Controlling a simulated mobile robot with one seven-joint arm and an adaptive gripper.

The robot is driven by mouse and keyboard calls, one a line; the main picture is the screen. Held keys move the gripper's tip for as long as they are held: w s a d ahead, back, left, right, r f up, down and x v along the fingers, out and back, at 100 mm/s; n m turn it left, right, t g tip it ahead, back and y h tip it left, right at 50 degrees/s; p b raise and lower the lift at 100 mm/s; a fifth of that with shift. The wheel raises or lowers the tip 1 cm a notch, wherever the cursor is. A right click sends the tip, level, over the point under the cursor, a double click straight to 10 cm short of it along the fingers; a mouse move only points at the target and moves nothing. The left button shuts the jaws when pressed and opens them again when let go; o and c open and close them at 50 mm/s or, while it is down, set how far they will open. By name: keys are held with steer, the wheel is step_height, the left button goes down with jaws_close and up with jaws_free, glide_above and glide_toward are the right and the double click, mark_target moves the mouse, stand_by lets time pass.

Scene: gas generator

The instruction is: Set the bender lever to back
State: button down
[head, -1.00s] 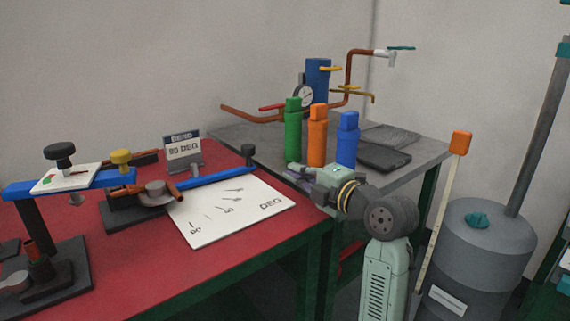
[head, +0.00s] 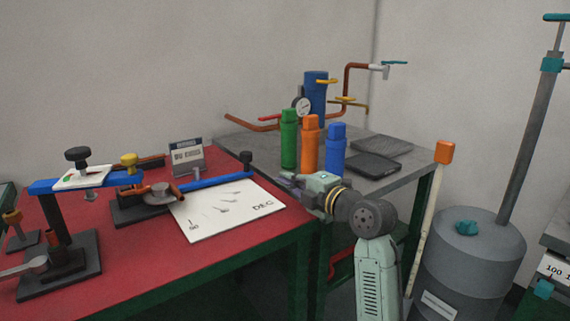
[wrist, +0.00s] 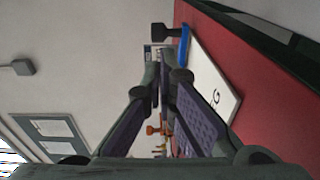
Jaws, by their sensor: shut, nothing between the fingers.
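The bender lever (head: 215,181) is a blue bar with a black knob (head: 246,159) at its right end. It runs from the copper-pipe bender (head: 160,192) across the far edge of a white angle plate marked DEG (head: 232,215). In the wrist view the blue lever (wrist: 184,46) and its black knob (wrist: 158,31) show beyond the fingertips. My gripper (head: 284,178) is shut and empty, right of the knob and apart from it, near the red table's right edge. Its fingers (wrist: 164,66) meet in the wrist view.
Green (head: 288,140), orange (head: 309,145) and blue (head: 336,150) bottles stand on the grey table (head: 228,143) behind my gripper. A small sign (head: 187,155) stands behind the lever. A blue-armed fixture (head: 60,240) is on the left. A grey tank (head: 470,260) stands at right.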

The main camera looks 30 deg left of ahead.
mark_target(251, 159)
steer(key=p+x, duration=0.3)
steer(key=x, duration=1)
steer(key=shift+s, duration=0.1)
steer(key=shift+w+a+f, duration=0.1)
steer(key=shift+w+a, duration=0.15)
steer(key=shift+a, duration=0.2)
steer(key=shift+w+a+f, duration=0.1)
steer(key=shift+a, duration=0.05)
steer(key=shift+w+a+b, duration=0.65)
steer(key=shift+a+b, duration=0.25)
steer(key=shift+b, duration=0.2)
steer(key=shift+r, duration=0.2)
